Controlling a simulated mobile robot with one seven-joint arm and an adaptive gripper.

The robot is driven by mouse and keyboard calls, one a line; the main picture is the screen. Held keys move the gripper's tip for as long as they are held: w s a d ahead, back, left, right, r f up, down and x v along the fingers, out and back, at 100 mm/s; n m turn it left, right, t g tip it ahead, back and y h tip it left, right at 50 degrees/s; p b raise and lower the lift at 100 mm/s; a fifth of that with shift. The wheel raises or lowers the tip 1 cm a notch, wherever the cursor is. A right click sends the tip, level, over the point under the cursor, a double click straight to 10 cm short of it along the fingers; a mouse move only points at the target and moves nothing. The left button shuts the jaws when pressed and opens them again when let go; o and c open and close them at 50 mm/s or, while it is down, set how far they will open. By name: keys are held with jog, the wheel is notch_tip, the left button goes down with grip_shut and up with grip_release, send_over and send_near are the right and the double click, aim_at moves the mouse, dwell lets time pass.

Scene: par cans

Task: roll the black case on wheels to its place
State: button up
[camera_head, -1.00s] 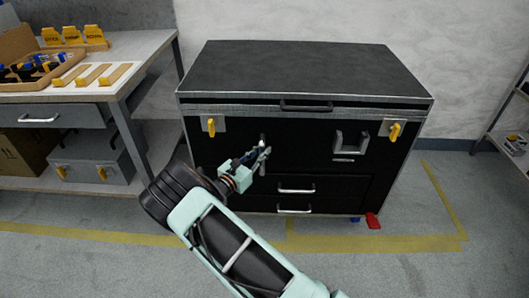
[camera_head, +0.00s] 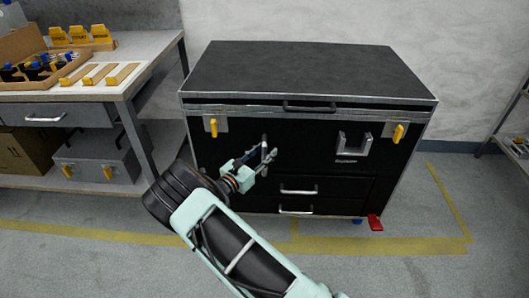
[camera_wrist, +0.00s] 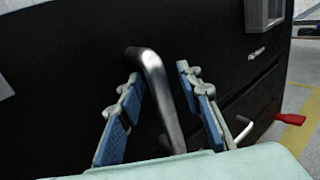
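The black case (camera_head: 310,70) with metal edges stands upright against the wall in the head view. Its front has yellow latches, drawers and a vertical silver handle (camera_wrist: 160,90) on the left. My gripper (camera_head: 265,160) is at this handle. In the wrist view the blue-padded fingers are apart, with the handle bar between them and gaps visible on both sides. A yellow floor outline (camera_head: 452,204) extends to the right of the case. A red pedal (camera_head: 375,222) sticks out low at the right.
A workbench (camera_head: 150,55) with a tray and yellow holders stands close to the left of the case. A grey box (camera_head: 100,165) sits on its lower shelf. A shelf rack (camera_head: 515,130) stands at the far right. Floor to the right of the case is clear.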

jog(key=shift+s, duration=0.1)
jog(key=v, duration=1.2)
